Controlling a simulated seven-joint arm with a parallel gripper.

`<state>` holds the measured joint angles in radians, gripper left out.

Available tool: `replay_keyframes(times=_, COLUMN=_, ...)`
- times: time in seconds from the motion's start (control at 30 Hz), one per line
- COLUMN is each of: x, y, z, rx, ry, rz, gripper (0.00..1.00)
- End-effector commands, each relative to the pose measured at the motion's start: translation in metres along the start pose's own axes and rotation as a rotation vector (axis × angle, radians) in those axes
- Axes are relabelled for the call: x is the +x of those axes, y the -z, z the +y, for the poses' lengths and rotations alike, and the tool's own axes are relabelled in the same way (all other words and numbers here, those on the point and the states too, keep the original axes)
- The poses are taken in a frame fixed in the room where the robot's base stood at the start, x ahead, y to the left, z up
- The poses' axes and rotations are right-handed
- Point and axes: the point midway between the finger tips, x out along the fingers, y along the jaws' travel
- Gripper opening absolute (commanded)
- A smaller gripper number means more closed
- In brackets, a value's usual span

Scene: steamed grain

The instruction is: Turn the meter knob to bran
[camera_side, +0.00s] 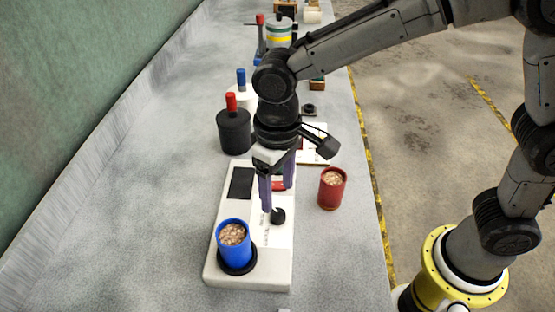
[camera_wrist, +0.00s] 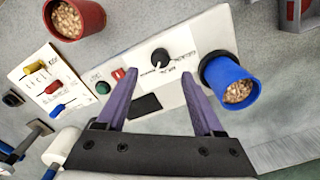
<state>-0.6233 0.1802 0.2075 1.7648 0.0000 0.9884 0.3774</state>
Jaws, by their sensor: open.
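The meter (camera_side: 280,258) is a white slab on the grey table, and it also shows in the wrist view (camera_wrist: 205,38). Its black knob (camera_side: 278,215) stands on the right side of the top; in the wrist view the knob (camera_wrist: 160,57) has a pale pointer toward its lower left. Small labels sit around it, too small to read. My gripper (camera_side: 276,197) points down over the meter, open and empty. In the wrist view its purple fingers (camera_wrist: 158,82) are spread, with the knob ahead between them, apart from both.
A blue cup of grain (camera_side: 234,240) stands on the meter's black round pad. A red cup of grain (camera_side: 331,188) stands right of the meter. A black canister with a red top (camera_side: 233,128) stands behind. The table left of the meter is clear.

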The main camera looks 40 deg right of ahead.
Motion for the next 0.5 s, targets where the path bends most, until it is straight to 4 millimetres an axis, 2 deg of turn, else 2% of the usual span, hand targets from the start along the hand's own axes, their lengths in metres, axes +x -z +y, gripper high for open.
replay_keyframes(times=0.03, x=-0.013, y=0.001, z=-0.001, rx=0.0, ry=0.003, rz=0.007, gripper=0.69)
replay_keyframes(times=0.2, x=-0.046, y=0.001, z=0.0, rx=0.0, ry=0.002, rz=0.005, gripper=0.69)
replay_keyframes(times=0.33, x=-0.064, y=0.001, z=0.0, rx=0.001, ry=0.001, rz=0.003, gripper=0.69)
replay_keyframes(times=0.5, x=-0.075, y=0.001, z=0.0, rx=0.001, ry=0.001, rz=0.003, gripper=0.69)
